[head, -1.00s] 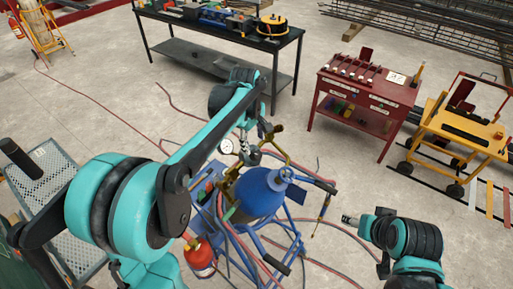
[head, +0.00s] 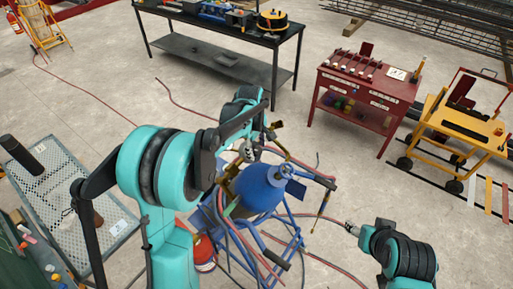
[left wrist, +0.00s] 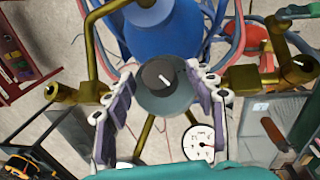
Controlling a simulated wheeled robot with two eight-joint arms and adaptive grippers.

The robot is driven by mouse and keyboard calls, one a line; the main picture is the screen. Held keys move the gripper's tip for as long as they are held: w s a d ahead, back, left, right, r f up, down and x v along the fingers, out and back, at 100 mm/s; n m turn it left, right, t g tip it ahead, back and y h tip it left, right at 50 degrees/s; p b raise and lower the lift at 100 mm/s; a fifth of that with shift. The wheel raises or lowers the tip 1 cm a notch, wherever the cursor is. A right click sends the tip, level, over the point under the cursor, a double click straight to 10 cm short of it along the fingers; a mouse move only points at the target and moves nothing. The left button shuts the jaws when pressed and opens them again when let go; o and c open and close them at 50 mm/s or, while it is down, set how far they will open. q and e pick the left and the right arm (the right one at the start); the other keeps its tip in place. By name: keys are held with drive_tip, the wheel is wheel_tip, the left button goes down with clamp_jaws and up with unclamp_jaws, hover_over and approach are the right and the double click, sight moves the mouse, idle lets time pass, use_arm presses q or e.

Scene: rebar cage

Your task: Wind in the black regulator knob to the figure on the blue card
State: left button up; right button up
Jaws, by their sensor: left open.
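The black regulator knob (left wrist: 159,75) shows in the left wrist view with a white mark on its face, on a grey-green round body. My left gripper (left wrist: 162,108) is open, one pale-padded finger on each side of that body. I cannot tell whether the pads touch it. A white dial gauge (left wrist: 199,142) is below right of the knob. The blue cylinder (left wrist: 160,32) lies behind it, and also shows in the head view (head: 258,188), with my left gripper (head: 251,152) at its top. My right gripper (head: 350,228) hangs apart at lower right; its jaws are too small to read. I cannot make out the figure on the blue card.
Brass pipes (left wrist: 255,77) flank the knob closely. Red and blue hoses run around the cylinder's blue frame (head: 290,225). A red cylinder (head: 204,253) stands beside it. A grey perforated tray (head: 60,195) is at left. A black table (head: 225,70) and red cabinet (head: 370,90) stand behind.

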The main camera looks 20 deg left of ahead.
use_arm(q)
drive_tip(key=c, duration=1.2)
drive_tip(key=shift+o, duration=0.2)
drive_tip(key=shift+b, duration=0.45)
drive_tip(key=o, duration=1.2)
drive_tip(key=shift+c, duration=0.2)
drive_tip(key=shift+r, duration=0.1)
